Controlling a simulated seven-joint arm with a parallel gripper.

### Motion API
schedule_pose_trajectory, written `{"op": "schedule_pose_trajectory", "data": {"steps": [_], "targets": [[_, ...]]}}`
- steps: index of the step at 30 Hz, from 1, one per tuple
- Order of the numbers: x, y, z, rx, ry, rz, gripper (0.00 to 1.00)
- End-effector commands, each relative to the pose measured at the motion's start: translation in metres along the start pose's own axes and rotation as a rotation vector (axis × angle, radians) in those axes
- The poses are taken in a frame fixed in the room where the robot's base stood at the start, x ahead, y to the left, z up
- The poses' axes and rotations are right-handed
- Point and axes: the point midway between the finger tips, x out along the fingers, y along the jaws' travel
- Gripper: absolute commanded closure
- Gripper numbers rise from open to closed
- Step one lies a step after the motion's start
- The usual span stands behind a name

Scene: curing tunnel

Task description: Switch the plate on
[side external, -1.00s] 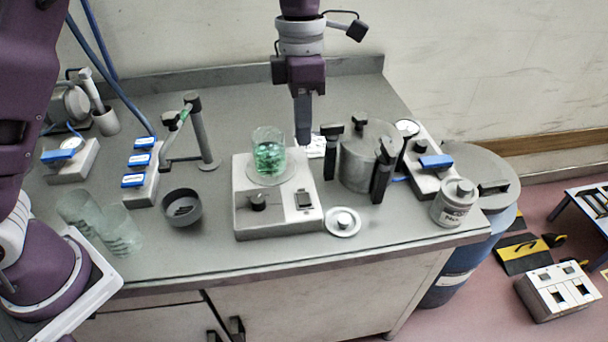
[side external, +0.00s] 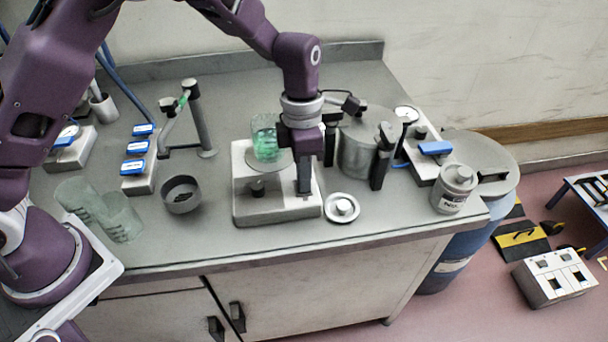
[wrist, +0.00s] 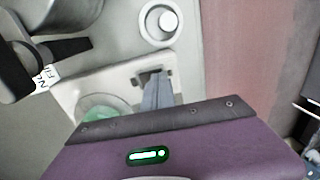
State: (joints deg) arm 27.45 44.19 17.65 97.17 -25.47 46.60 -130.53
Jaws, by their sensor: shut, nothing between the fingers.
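My gripper (side external: 304,189) is shut and empty, pointing down at the front right of the plate. In the side view its fingers cover the plate's switch. In the wrist view the dark switch (wrist: 150,75) shows right at my fingertips (wrist: 154,78). I cannot tell whether they touch it, nor which way it is set.
A metal pot (side external: 356,150) with dark clamps stands close on the right. A dark bowl (side external: 181,194) is on the left, and a labelled jar (side external: 455,190) is near the right edge. The bench front is clear.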

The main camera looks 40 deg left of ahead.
Motion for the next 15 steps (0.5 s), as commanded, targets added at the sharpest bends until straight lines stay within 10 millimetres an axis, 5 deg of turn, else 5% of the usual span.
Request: {"op": "schedule_pose_trajectory", "data": {"steps": [15], "targets": [[0.0061,-0.001,-0.0007,0.001,0.004,-0.001,1.0]]}}
